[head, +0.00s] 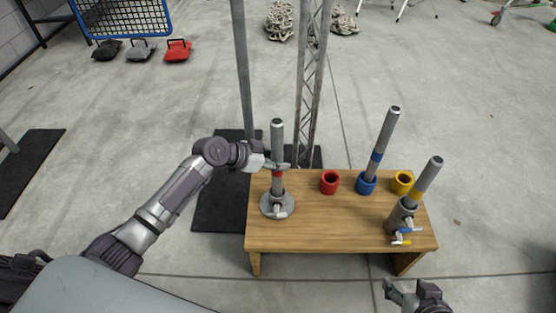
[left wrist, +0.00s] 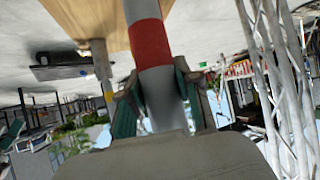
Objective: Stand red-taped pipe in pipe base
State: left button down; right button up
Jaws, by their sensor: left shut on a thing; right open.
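The red-taped pipe (head: 277,140) is grey and stands nearly upright above the left part of the wooden table. My left gripper (head: 277,166) is shut on the pipe just above the red tape. In the left wrist view, the pipe with its red band (left wrist: 150,42) runs between the fingers of the left gripper (left wrist: 158,98). My right gripper (head: 408,291) is open and empty, low in front of the table's right side.
The wooden table (head: 320,225) also bears an empty red cup (head: 329,182), a blue cup (head: 366,184) with a tilted blue-taped pipe (head: 385,140), a yellow cup (head: 402,182), and a yellow-taped pipe (head: 428,178) leaning in a grey valve fitting (head: 400,215). Metal posts (head: 308,85) rise behind.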

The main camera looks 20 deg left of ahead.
pick_arm(q)
jog(key=shift+f, duration=0.15)
pick_arm(e)
jog(key=shift+w+a+r+t, duration=0.25)
jog(key=shift+w+r+t, duration=0.2)
jog(key=shift+w, duration=0.25)
dwell(0.6)
jog(key=shift+w+r, duration=0.2)
jog(key=shift+w, duration=0.1)
pick_arm(q)
jog(key=c, duration=0.7)
grip_release()
jog(key=shift+f, duration=0.1)
jog(key=v, duration=1.2)
pick_arm(e)
jog(key=shift+a, duration=0.1)
